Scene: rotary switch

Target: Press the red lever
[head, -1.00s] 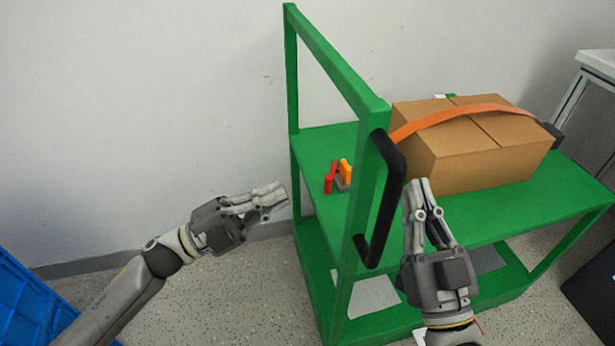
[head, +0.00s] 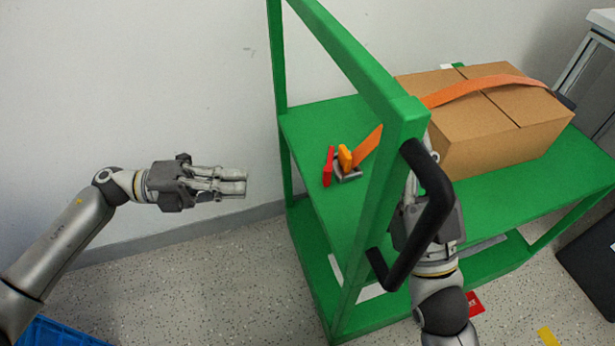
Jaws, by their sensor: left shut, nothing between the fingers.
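The red lever (head: 328,167) stands near the left edge of the green cart's upper shelf, beside a shorter orange lever (head: 345,157) on a small grey base. My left gripper (head: 245,181) is shut and empty, to the left of the cart and clearly apart from the red lever. Its fingers point right, toward the cart. My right gripper (head: 416,172) is behind the cart's black handle and green post, right of the levers. The handle and post hide much of its fingers, so I cannot tell their opening.
The black handle (head: 433,200) and green frame (head: 345,45) stand between my arms. A cardboard box (head: 500,125) under an orange strap fills the right of the shelf (head: 300,125). A blue crate (head: 50,333) is at bottom left. Space between my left gripper and the cart is clear.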

